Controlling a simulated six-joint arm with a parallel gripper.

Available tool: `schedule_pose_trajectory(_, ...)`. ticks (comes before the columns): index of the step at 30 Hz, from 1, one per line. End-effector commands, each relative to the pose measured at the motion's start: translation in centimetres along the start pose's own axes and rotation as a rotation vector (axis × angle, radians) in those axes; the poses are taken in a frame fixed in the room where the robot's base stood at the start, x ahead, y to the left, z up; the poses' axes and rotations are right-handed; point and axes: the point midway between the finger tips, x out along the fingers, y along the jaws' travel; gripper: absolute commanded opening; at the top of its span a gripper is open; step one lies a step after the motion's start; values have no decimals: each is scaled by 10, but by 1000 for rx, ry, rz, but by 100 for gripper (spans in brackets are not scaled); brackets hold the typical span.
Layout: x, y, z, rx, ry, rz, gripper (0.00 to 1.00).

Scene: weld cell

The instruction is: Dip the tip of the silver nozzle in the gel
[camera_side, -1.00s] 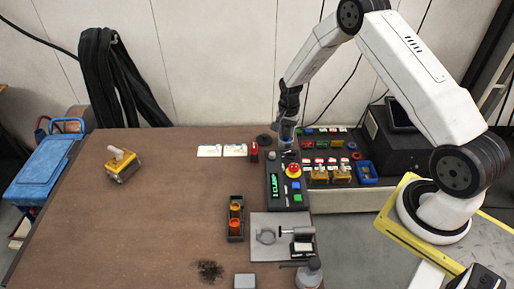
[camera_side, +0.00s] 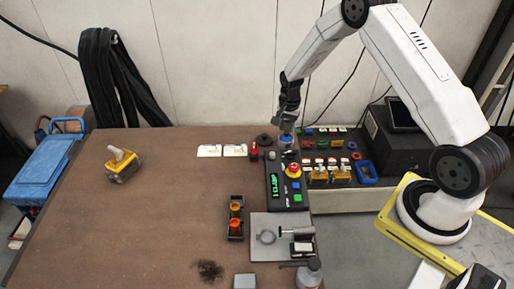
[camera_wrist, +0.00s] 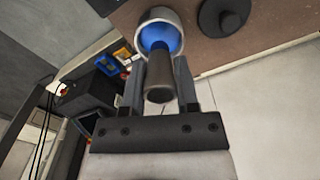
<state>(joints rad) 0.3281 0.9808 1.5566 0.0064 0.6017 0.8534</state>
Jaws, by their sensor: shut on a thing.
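My gripper (camera_wrist: 166,85) is shut on the silver nozzle (camera_wrist: 158,92), a grey tapered tube between the two fingers in the wrist view. The nozzle's narrow end points toward the blue gel (camera_wrist: 161,36) inside a round grey pot (camera_wrist: 140,22). The narrow end overlaps the gel in that view; I cannot tell whether it touches it. In the side view my gripper (camera_side: 287,122) is right above the blue gel (camera_side: 286,139) at the table's back right edge. The nozzle is hard to make out there.
A black disc (camera_side: 264,139) and a red item (camera_side: 254,151) stand just left of the pot. A control box (camera_side: 275,190) with a red button is in front. A yellow holder (camera_side: 123,171) sits far left. The table's (camera_side: 150,235) middle is clear.

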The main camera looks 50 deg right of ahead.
Motion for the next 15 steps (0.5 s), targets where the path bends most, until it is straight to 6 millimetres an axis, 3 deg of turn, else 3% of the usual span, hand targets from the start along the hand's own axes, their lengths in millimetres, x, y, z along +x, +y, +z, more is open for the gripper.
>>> schedule_pose_trajectory(15, -30, 0, 0, 0, 1, -1, 0)
